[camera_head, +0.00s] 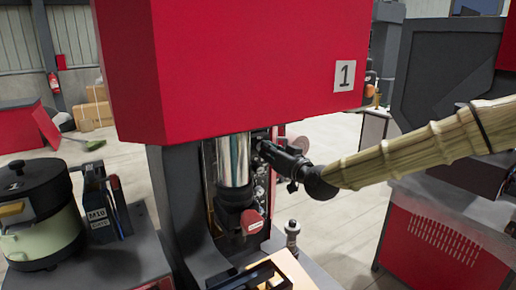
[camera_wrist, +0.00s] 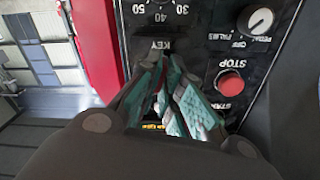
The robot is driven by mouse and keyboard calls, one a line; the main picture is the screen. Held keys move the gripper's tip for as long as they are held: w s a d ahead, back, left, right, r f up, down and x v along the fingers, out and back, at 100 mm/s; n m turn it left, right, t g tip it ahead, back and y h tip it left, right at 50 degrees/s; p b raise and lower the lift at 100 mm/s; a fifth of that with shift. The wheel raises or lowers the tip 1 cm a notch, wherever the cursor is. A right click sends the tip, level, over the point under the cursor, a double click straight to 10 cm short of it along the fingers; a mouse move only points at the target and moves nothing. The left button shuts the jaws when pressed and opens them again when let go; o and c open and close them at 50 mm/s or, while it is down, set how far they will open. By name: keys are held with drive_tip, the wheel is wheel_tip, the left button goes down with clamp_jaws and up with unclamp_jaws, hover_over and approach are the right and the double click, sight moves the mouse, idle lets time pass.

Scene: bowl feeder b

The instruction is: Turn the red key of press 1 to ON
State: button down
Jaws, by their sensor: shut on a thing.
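Press 1 (camera_head: 240,70) has a large red head with a "1" label (camera_head: 345,75) and a dark control panel below it on its right side. My gripper (camera_head: 262,145) reaches this panel from the right. In the wrist view, my gripper's teal fingers (camera_wrist: 168,90) are closed together just below the "KEY" lettering (camera_wrist: 152,45) on the black panel. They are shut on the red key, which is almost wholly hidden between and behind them. I cannot tell which way the key points.
A red STOP button (camera_wrist: 231,86) and a selector knob (camera_wrist: 260,21) sit close right of my fingers. A steel ram (camera_head: 234,160) stands left of the gripper. A lidded pot (camera_head: 40,215) and a dark stand (camera_head: 105,205) are at left.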

drive_tip(key=shift+m, duration=0.5)
drive_tip(key=shift+f, duration=0.1)
drive_tip(key=shift+m+b, duration=1.05)
drive_tip(key=shift+m, duration=1.45)
